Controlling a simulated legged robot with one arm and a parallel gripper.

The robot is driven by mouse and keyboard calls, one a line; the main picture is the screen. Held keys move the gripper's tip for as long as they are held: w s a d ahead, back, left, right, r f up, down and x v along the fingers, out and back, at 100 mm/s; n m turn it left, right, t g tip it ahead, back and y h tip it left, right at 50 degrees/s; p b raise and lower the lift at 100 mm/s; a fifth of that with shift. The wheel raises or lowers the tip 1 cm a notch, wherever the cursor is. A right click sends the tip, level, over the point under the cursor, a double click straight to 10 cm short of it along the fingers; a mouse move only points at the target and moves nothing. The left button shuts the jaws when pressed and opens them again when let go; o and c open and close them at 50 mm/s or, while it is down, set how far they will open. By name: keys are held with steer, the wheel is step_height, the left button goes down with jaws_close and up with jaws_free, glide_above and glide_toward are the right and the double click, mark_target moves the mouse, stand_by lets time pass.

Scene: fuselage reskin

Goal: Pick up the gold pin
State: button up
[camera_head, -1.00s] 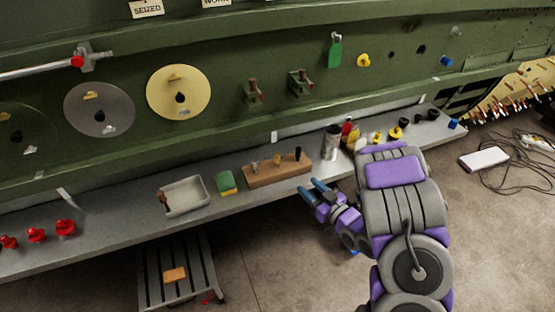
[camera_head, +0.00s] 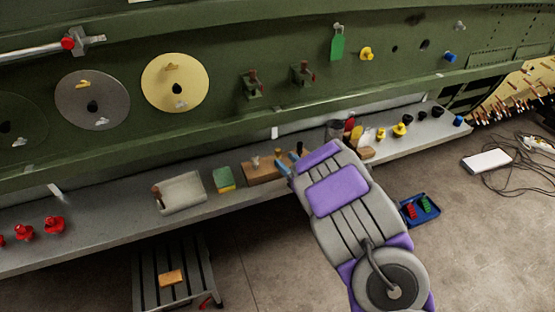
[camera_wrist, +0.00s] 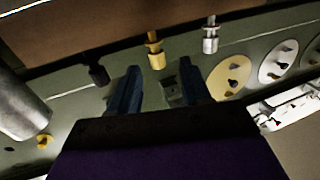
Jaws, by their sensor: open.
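The gold pin (camera_wrist: 155,50) stands in the wooden block (camera_wrist: 80,35), between a black pin (camera_wrist: 98,75) and a silver pin (camera_wrist: 210,38) in the wrist view. In the head view the block (camera_head: 262,173) sits on the grey shelf, and the gold pin (camera_head: 278,156) is small and close to my fingers. My gripper (camera_wrist: 158,76) is open and empty. Its two blue fingers point at the block, with the gold pin just beyond the gap between them. In the head view my arm hides the block's right end and most of my gripper (camera_head: 285,168).
A green-yellow sponge (camera_head: 224,180) and a grey tray (camera_head: 180,193) lie left of the block. A metal cylinder (camera_head: 333,130) stands to its right, near several small knobs. The green fuselage panel (camera_head: 220,120) rises behind the shelf. A blue tray (camera_head: 420,209) is on the right.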

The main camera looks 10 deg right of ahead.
mark_target(280, 152)
steer(key=shift+r+b+x, duration=0.2)
steer(key=shift+b+x, duration=0.2)
steer(key=shift+x, duration=1.1)
steer(key=shift+r+b+x, duration=0.2)
steer(key=shift+b+x, duration=0.2)
steer(key=shift+x, duration=1.1)
steer(key=shift+d, duration=0.15)
steer(key=shift+c, duration=0.4)
jaws_close()
